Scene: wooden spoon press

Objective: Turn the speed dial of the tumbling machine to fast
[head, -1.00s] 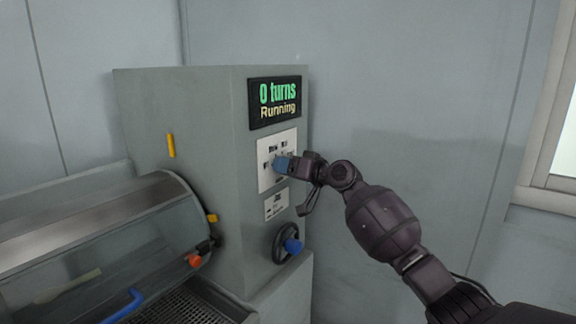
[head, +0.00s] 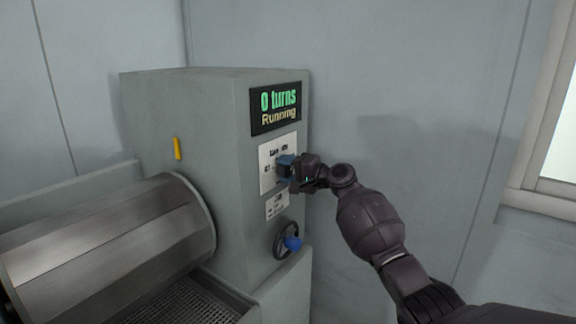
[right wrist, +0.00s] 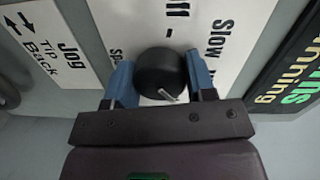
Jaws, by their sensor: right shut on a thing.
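The tumbling machine (head: 215,130) stands at centre left; its display (head: 276,108) reads "0 turns, Running". My right gripper (head: 285,163) is at the white label plate (head: 265,180) below the display. In the right wrist view the black speed dial (right wrist: 158,70) sits between its two blue fingers, which are shut on it. A light pointer mark (right wrist: 167,96) shows on the dial's near side. The word "Slow" is legible on the plate beside the dial; other lettering is partly covered. In the head view the gripper hides the dial. My left gripper is out of view.
A metal drum (head: 110,245) lies at the lower left above a grating (head: 185,303). A handwheel with a blue knob (head: 292,243) is below the dial. A smaller "Jog" plate (head: 277,204) sits between them.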

